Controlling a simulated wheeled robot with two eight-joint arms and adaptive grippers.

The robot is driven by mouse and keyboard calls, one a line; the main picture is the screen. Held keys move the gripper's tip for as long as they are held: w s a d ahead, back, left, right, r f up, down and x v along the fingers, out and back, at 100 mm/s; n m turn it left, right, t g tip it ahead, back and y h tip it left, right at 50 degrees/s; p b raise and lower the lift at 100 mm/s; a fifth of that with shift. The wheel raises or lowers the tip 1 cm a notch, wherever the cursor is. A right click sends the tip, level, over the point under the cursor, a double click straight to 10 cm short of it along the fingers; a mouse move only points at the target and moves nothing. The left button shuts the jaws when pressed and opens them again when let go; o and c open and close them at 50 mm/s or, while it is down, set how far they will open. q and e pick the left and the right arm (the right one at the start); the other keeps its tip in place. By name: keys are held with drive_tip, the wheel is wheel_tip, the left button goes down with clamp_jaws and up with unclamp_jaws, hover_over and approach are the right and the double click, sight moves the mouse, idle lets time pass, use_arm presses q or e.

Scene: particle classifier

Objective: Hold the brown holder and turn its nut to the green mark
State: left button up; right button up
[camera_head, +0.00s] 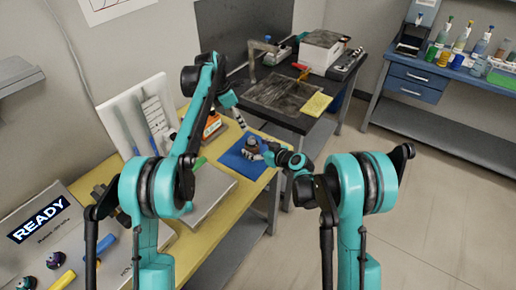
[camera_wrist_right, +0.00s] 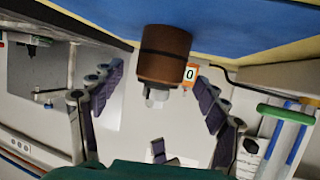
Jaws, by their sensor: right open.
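The brown holder (camera_wrist_right: 165,52) is a brown cylinder with a dark band in the right wrist view. A grey metal part (camera_wrist_right: 160,94), perhaps the nut, shows at its lower end. My right gripper (camera_wrist_right: 159,78) is open, with one finger on each side of the holder and gaps between. In the head view my right gripper (camera_head: 268,150) is at the blue mat (camera_head: 236,165), close to a small dark and grey object (camera_head: 252,147). My left gripper (camera_head: 239,118) hangs above and behind the mat; its fingers are too small to read. I cannot make out a green mark.
The mat lies on a yellow-topped bench (camera_head: 222,206). An orange-framed "0" label (camera_wrist_right: 190,74) shows beside the holder. A dark table (camera_head: 280,110) with a white box (camera_head: 322,50) stands behind. A READY panel (camera_head: 38,219) is at lower left.

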sight(247, 144)
drive_tip(key=x, duration=0.6)
drive_tip(key=shift+w+a+f, duration=0.15)
drive_tip(key=shift+w+a, duration=0.05)
drive_tip(key=shift+w, duration=0.05)
clamp_jaws()
idle(0.5)
idle(0.3)
